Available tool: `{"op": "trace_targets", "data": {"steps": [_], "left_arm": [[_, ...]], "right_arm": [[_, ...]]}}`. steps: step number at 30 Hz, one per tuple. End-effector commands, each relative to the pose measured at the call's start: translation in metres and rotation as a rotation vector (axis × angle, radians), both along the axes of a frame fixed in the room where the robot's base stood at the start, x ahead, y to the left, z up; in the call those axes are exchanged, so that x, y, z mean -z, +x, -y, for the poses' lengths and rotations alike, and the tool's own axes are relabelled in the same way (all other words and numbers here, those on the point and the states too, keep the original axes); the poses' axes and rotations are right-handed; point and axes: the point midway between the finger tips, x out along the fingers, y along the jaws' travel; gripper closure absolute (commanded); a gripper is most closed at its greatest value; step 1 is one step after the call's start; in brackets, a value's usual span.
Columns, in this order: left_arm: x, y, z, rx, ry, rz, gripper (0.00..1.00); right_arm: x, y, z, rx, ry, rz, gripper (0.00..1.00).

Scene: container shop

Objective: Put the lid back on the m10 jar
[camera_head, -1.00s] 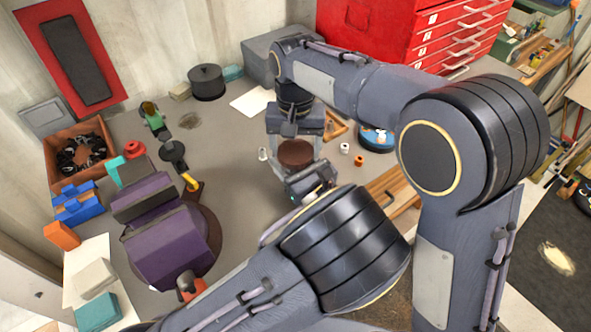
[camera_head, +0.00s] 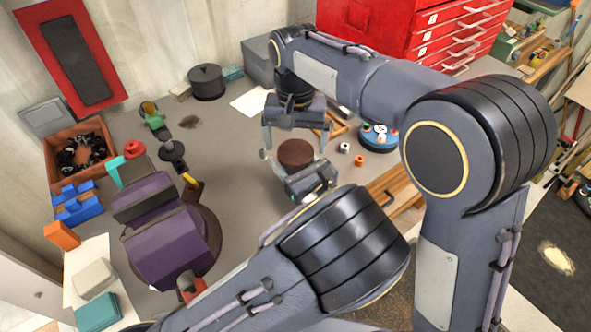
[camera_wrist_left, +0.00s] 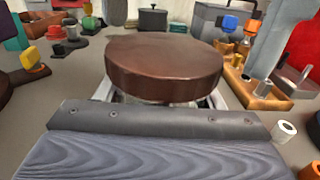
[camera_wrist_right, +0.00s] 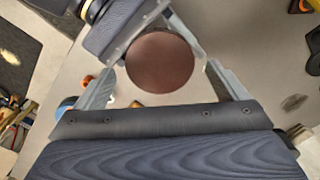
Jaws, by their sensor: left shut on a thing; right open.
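The brown round lid (camera_head: 295,153) shows at the middle of the head view and fills the middle of the left wrist view (camera_wrist_left: 165,65). It sits over the jar (camera_wrist_left: 160,101), of which only a thin glassy strip shows under the lid. The lid looks roughly level; whether it is fully seated I cannot tell. My left gripper (camera_head: 297,172) is shut on the jar below the lid. My right gripper (camera_head: 294,144) is open and empty above the lid. In the right wrist view the lid (camera_wrist_right: 160,62) lies between its spread fingers, with gaps on both sides.
A purple machine (camera_head: 165,245) stands at the left, near a black knobbed part (camera_head: 172,152). A black pot (camera_head: 206,82) stands at the back. A blue round tray (camera_head: 379,138) and small white and orange pieces lie right of the grippers. Grey bench left of the lid is clear.

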Motion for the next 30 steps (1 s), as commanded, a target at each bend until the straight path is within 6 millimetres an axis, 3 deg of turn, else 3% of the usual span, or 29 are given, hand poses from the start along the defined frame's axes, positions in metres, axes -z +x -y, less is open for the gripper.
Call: {"op": "trace_targets", "data": {"steps": [6,19,23,30], "left_arm": [[0.000,0.000,0.000,0.000,0.000,0.000,1.00],[0.000,0.000,0.000,0.000,0.000,0.000,1.00],[0.000,0.000,0.000,0.000,0.000,0.000,1.00],[0.000,0.000,0.000,0.000,0.000,0.000,1.00]], "right_arm": [[-0.025,0.000,0.000,0.000,0.001,0.001,0.07],[-0.028,0.000,0.000,-0.043,0.000,0.000,0.08],[-0.034,0.000,0.000,-0.221,0.001,0.001,0.08],[-0.050,0.000,0.000,-0.733,0.000,0.001,0.08]]}}
